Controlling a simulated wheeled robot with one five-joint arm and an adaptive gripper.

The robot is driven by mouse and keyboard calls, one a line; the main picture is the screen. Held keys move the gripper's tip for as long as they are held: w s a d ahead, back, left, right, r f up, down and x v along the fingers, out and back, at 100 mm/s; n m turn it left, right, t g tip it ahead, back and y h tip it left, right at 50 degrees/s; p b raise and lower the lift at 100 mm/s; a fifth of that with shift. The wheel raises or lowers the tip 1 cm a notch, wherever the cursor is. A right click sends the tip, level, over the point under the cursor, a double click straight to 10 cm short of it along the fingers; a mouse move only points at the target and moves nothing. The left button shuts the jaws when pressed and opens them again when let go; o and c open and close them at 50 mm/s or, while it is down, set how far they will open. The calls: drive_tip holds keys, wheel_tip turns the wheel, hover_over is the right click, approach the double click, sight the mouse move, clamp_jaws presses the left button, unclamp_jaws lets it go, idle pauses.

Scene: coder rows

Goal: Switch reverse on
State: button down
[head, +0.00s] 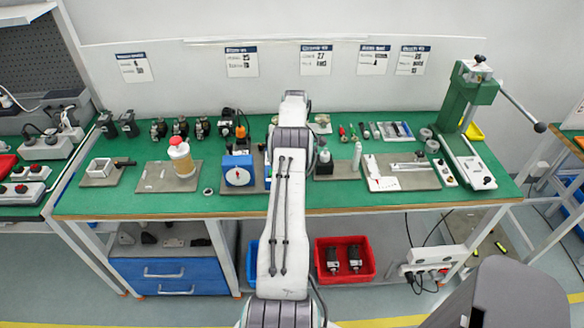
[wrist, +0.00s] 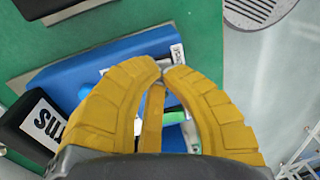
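In the wrist view a blue box (wrist: 105,68) lies under my gripper on the green bench top. It has a white label on its edge and pale parts on its face. A small green part (wrist: 174,117), possibly a switch, shows between the fingers; I cannot read any marking or tell its position. The yellow fingers of my gripper (wrist: 163,71) curve in and their tips meet, with nothing seen held. Whether they touch the box cannot be told. In the head view my arm hides the gripper and most of what lies beyond it.
A black box with a white label (wrist: 38,122) stands beside the blue box. In the head view a blue dial box (head: 238,171) and a jar (head: 181,160) are left of my arm. A green press (head: 468,105) stands right. The green bench top (head: 345,202) is clear in front.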

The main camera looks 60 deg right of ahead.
drive_tip(key=shift+f+b, duration=0.55)
drive_tip(key=shift+b, duration=0.65)
drive_tip(key=shift+s+a, duration=0.1)
drive_tip(key=shift+a, duration=0.2)
drive_tip(key=shift+s+a+f, duration=0.1)
drive_tip(key=shift+w+d, duration=0.25)
drive_tip(key=shift+d, duration=0.1)
drive_tip(key=shift+w+d+b, duration=0.25)
drive_tip(key=shift+d+b, duration=0.05)
drive_tip(key=shift+d, duration=0.15)
